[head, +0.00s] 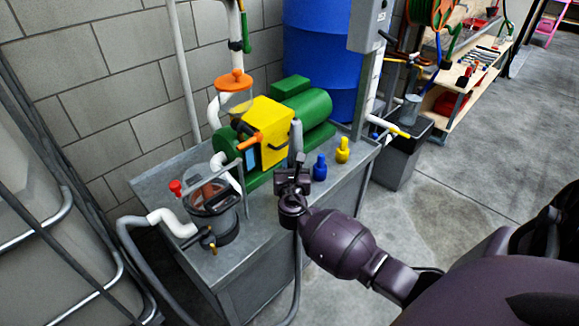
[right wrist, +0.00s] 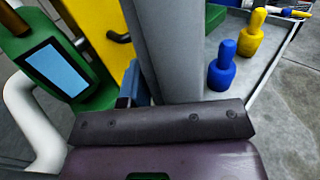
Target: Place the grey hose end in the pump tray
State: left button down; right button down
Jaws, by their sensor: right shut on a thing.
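The grey hose end (head: 296,138) stands upright in my right gripper (head: 292,180), and it also fills the upper middle of the right wrist view (right wrist: 165,50). My right gripper is shut on it. The grey hose (head: 297,270) hangs down below the gripper, in front of the bench. The pump tray (head: 158,177) is the grey metal top with a low rim; it also shows in the right wrist view (right wrist: 272,75). The gripper appears over its front part; I cannot tell whether the hose touches it. My left gripper is not in view.
On the tray stand a yellow and green pump (head: 262,130), a clear-lidded strainer pot (head: 212,205), a blue plug (head: 320,168) and a yellow plug (head: 342,150). A grey bin (head: 402,160) stands right of the bench. Some tray surface between pot and plugs is clear.

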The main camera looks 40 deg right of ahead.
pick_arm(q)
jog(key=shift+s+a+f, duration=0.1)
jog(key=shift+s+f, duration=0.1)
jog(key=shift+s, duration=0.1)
pick_arm(e)
jog(key=c, duration=0.9)
grip_release()
jog(key=shift+r, duration=0.15)
jog(key=shift+s+a, duration=0.2)
pick_arm(q)
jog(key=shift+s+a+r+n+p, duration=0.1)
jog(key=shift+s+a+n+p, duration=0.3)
jog(key=shift+p, duration=0.7)
pick_arm(e)
jog(key=v, duration=1.1)
jog(key=shift+s+a, duration=0.2)
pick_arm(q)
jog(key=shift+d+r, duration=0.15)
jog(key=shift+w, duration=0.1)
